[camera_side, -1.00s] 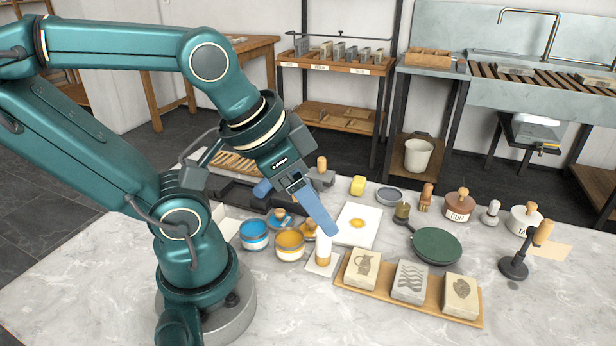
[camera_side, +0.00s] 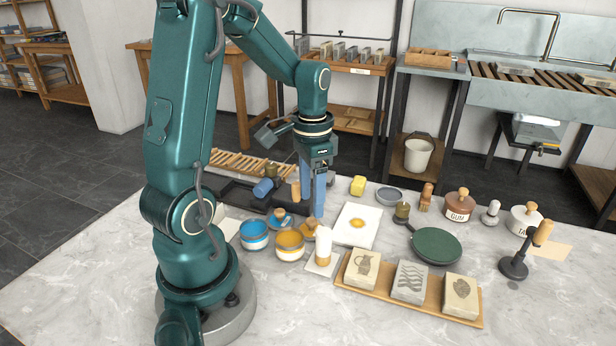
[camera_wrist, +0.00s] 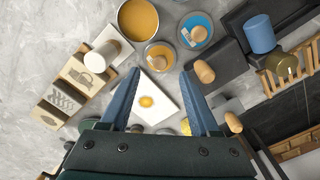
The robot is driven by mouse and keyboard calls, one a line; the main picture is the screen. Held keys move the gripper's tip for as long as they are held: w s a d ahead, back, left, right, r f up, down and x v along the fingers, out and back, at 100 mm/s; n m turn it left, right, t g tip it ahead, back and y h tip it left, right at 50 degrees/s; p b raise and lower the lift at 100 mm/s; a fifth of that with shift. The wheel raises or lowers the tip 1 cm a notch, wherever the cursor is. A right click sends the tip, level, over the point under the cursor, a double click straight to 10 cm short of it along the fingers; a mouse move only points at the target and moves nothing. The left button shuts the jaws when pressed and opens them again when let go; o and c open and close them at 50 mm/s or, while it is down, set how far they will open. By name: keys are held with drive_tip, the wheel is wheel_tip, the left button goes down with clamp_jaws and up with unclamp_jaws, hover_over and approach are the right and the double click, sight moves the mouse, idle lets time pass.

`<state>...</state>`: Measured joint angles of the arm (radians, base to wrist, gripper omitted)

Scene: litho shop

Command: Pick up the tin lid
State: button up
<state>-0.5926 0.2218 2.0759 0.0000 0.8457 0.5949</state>
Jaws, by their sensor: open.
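Two small round lid-like pieces with wooden knobs lie on the marble table, one orange and one blue; I cannot tell which is the tin lid. The orange one (camera_side: 309,234) is just below my gripper (camera_side: 313,208) in the side view, partly behind the white-bodied tool. In the wrist view the orange piece (camera_wrist: 160,57) lies just beyond and between the tips of my open, empty gripper (camera_wrist: 160,74). The blue piece (camera_wrist: 195,30) lies beside it, and also shows in the side view (camera_side: 279,220). My fingers point down, apart from both.
An open orange tin (camera_side: 290,244) and a blue tin (camera_side: 254,235) stand close by. A white-bodied tool (camera_side: 323,245) stands upright near the orange piece. A white slab (camera_side: 357,217) and a wooden tray of stones (camera_side: 421,304) lie right. The table front is clear.

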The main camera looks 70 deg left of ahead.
sight(311, 220)
drive_tip(key=shift+f, duration=2.4)
clamp_jaws()
